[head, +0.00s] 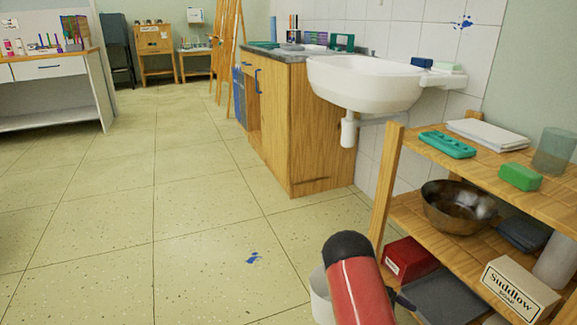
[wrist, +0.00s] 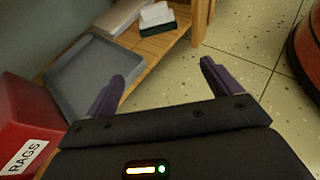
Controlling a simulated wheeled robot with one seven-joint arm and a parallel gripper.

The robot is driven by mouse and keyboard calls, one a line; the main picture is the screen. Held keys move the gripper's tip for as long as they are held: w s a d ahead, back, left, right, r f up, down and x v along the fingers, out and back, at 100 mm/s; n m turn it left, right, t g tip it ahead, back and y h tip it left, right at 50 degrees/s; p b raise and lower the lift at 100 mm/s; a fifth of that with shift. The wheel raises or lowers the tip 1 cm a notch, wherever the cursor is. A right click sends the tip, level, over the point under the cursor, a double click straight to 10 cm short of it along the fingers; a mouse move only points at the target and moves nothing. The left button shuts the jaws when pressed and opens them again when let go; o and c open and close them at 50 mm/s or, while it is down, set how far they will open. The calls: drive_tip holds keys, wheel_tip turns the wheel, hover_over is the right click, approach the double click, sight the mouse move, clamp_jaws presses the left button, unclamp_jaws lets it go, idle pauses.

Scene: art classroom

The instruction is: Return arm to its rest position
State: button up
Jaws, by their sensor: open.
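My arm (head: 357,285), red with a dark rounded joint, stands at the bottom of the head view in front of the wooden shelf unit. My gripper (wrist: 162,88) shows in the wrist view with its two purple fingers spread wide apart. Nothing is between the fingers; the gap shows speckled floor and the shelf's edge. In the head view the fingers cannot be made out. In the wrist view a grey tray (wrist: 92,72) lies beyond the left finger, and a red box marked RAGS (wrist: 25,115) is at far left. I cannot tell whether the left finger touches the tray.
The wooden shelf unit (head: 383,190) at right holds a metal bowl (head: 455,207), a red box (head: 408,260), a grey tray (head: 445,296) and a box marked Suddlow (head: 518,290). A sink (head: 365,85) and wooden cabinet (head: 318,135) stand behind. The tiled floor (head: 150,200) at left is clear.

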drive_tip(key=s+a+r+m+t+y+p, duration=0.1)
drive_tip(key=s+a+r+m+y+p, duration=0.15)
drive_tip(key=r, duration=0.75)
drive_tip(key=s+a+r+m+t+y+p, duration=0.1)
drive_tip(key=s+a+r+m+t+y, duration=0.15)
drive_tip(key=r, duration=0.75)
drive_tip(key=s+a+r+m+y+p, duration=0.2)
drive_tip(key=s+a+r+m+y, duration=0.15)
drive_tip(key=r, duration=0.65)
drive_tip(key=s+a+r+m+t+y+p, duration=0.2)
drive_tip(key=s+a+r, duration=0.3)
drive_tip(key=s+r, duration=0.3)
drive_tip(key=s+a+r+m+t+y+p, duration=0.2)
drive_tip(key=s+a+r+t, duration=0.3)
drive_tip(key=s+r, duration=0.3)
drive_tip(key=shift+s+m+p, duration=0.25)
drive_tip(key=shift+m+p, duration=0.1)
drive_tip(key=shift+p, duration=0.3)
drive_tip(key=shift+r, duration=0.1)
drive_tip(key=shift+c, duration=0.4)
